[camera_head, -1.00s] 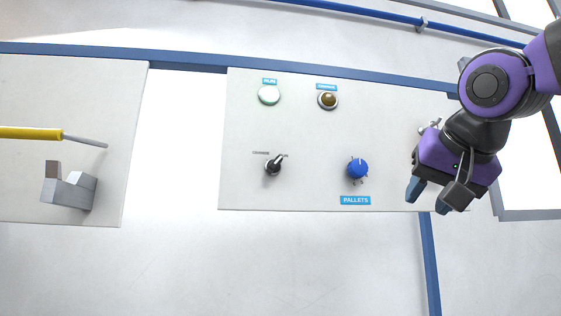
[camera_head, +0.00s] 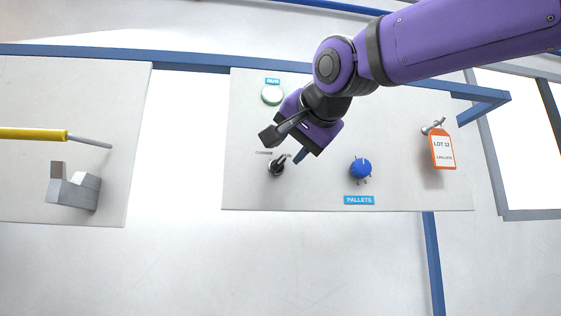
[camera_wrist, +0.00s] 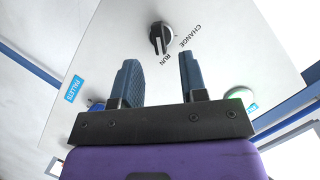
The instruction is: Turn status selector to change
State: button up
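The status selector, a black knob (camera_head: 277,167), sits at the lower left of the middle panel. In the wrist view the selector (camera_wrist: 162,38) has RUN and CHANGE labels, and its white mark points toward RUN. My gripper (camera_head: 286,146) is just above the selector in the head view, partly covering the area around its labels. In the wrist view my gripper (camera_wrist: 160,70) is open and empty, its two dark blue fingers wide apart. The selector lies beyond the fingertips, roughly between them, and looks untouched.
The panel (camera_head: 320,195) also holds a green-white button (camera_head: 271,95), a blue PALLETS knob (camera_head: 361,168) and an orange-edged LOT 12 tag (camera_head: 442,150) on a hook. A left panel carries a yellow rod (camera_head: 35,134) and a grey block (camera_head: 75,190). My arm crosses the upper right.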

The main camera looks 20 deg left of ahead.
aim_at(282, 160)
jog(key=x, duration=0.5)
jog(key=shift+w+a+f, duration=0.15)
jog(key=shift+w, duration=0.1)
grip_shut()
